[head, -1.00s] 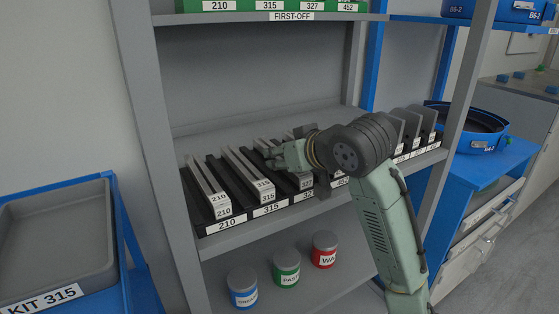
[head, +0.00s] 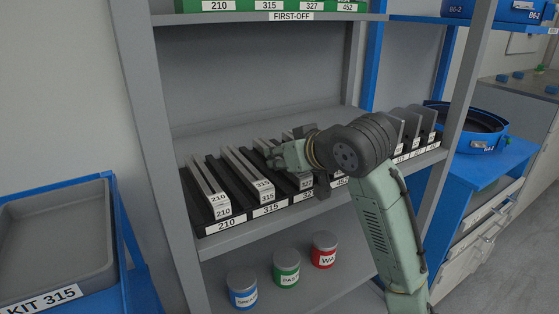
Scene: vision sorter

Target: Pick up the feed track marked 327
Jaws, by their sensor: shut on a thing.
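The feed track in the slot labelled 327 is a light grey bar whose front end (head: 306,183) shows below my gripper. My gripper (head: 274,160) is shut on this track from above. Its fingers and wrist cover much of the track, and the number on its end is only partly readable.
Tracks marked 210 (head: 209,190) and 315 (head: 247,172) lie in slots to the left. More grey pieces (head: 414,122) stand to the right. A shelf is above. Tins (head: 286,268) stand below. A grey tray marked KIT 315 (head: 58,295) is at left.

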